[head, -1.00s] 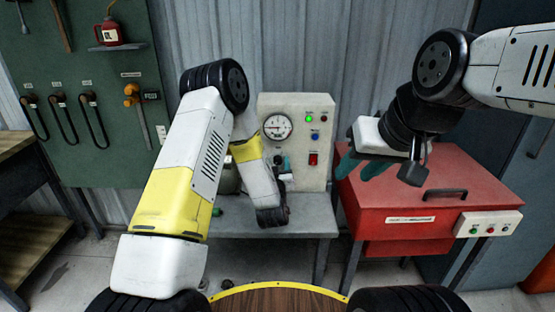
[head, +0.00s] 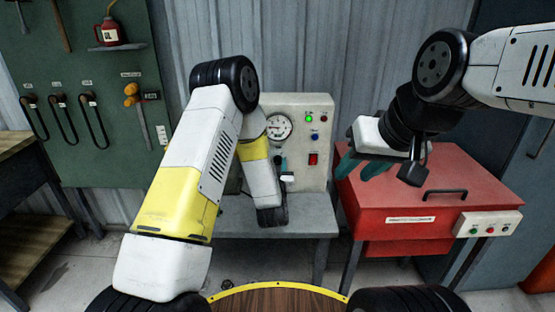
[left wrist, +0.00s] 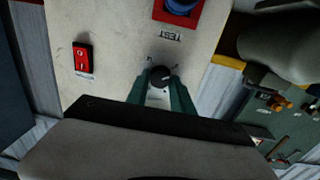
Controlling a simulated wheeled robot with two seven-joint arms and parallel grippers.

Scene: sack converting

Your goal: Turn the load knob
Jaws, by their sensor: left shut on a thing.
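The load knob (left wrist: 160,76) is a small dark round knob on the cream control panel (left wrist: 115,30). In the left wrist view it sits between the teal fingertips of my left gripper (left wrist: 161,84), which is shut on it. In the head view my left gripper (head: 281,168) is at the panel (head: 290,103), and my arm and hand hide the knob. My right gripper (head: 361,168) hangs over the left part of the red machine, its teal fingers apart and nothing visible between them.
The panel carries a gauge (head: 278,127), a green lamp (head: 309,118), a blue button (head: 315,136) and a red switch (head: 313,159). It stands on a grey bench (head: 310,223). The red machine (head: 440,195) is at right, and a green tool board (head: 85,140) hangs at left.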

